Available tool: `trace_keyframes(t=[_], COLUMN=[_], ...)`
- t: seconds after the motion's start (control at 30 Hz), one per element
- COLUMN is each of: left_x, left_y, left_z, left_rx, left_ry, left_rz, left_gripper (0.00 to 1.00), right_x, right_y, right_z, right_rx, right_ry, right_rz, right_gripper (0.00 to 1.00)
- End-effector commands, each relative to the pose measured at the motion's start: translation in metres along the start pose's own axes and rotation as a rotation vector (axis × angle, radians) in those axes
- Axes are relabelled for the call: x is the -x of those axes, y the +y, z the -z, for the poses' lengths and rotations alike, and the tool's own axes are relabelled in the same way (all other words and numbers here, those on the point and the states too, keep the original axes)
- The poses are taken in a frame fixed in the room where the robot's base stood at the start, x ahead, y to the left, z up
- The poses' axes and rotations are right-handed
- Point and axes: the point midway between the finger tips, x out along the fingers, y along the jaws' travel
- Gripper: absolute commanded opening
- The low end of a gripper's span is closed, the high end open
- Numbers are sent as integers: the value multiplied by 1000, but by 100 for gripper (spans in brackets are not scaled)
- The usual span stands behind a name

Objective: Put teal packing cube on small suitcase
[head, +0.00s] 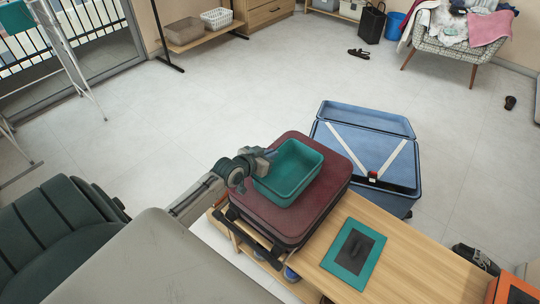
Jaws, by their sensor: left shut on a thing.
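The teal packing cube (300,186) is an open-topped box over the top of the small suitcase (255,209), which is maroon and lies flat on the wooden bench. My left gripper (264,160) is shut on the cube's left rim. The cube looks roughly level; I cannot tell whether its base touches the suitcase. The gripper hides part of the cube's left side. My right gripper is not in view.
A flat teal piece with a dark centre (338,270) lies on the wooden bench (408,258), with an orange one (492,290) at right. An open blue suitcase (338,137) stands behind. A chair piled with clothes (452,50) is far back. The floor between is mostly clear.

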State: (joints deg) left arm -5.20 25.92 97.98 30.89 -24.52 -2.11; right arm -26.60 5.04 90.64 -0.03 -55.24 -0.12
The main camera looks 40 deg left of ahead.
Motion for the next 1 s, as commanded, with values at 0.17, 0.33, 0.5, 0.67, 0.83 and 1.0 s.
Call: trace_keyframes(t=[0.17, 0.33, 0.5, 0.67, 0.83, 1.0], left_x=[-1, -2, -2, -1, -1, 16], left_y=[0, 0, 0, 0, 0, -1], left_z=[-2, -4, -4, -4, -3, -3], left_rx=[0, 0, 0, 0, -1, -4], left_ry=[1, 1, 0, 0, 0, -2], left_rz=[0, 0, 0, 0, 0, 0], left_gripper=[0, 0, 27, 28, 28, 28], right_x=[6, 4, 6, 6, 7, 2], right_y=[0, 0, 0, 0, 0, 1], right_z=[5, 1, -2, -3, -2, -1], right_rx=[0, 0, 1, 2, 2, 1], right_ry=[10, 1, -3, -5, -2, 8], right_rz=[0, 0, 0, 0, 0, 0], right_gripper=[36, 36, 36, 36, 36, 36])
